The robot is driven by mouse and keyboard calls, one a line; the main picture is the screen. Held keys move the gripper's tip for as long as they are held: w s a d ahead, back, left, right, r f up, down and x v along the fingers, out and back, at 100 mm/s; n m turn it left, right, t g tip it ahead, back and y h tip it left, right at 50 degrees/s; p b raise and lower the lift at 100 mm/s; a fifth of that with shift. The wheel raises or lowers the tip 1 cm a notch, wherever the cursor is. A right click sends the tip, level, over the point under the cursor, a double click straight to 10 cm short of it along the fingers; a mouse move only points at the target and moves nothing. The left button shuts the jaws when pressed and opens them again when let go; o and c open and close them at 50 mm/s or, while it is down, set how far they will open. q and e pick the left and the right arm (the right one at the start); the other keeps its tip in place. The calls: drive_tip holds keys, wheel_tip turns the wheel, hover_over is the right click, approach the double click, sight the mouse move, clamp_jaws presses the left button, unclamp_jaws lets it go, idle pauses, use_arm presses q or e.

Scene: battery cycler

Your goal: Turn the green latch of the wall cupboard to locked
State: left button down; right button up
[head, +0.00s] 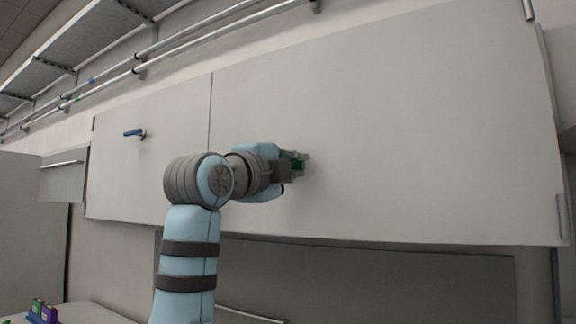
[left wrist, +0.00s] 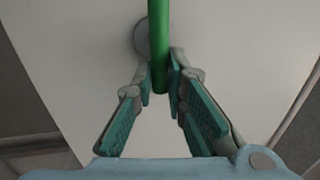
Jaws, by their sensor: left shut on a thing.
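The green latch (left wrist: 158,45) shows in the left wrist view as a green bar beside its round grey mount on the cupboard door. My left gripper (left wrist: 160,82) has its teal-padded fingers closed on the lower end of the bar. In the head view my left gripper (head: 296,164) is at the right-hand door of the pale wall cupboard (head: 400,120). The latch is mostly hidden there behind the fingers, with only a little green showing. My right gripper is not in view.
A blue latch (head: 134,132) sits on the left-hand cupboard door. Pipes (head: 180,45) run along the wall above. Coloured items (head: 42,311) stand on a surface at the lower left. The door face right of my left gripper is clear.

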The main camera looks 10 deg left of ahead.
use_arm(q)
drive_tip(key=shift+f, duration=0.1)
drive_tip(key=c, duration=1.6)
unclamp_jaws()
drive_tip(key=v, duration=1.2)
drive_tip(key=shift+d, duration=0.1)
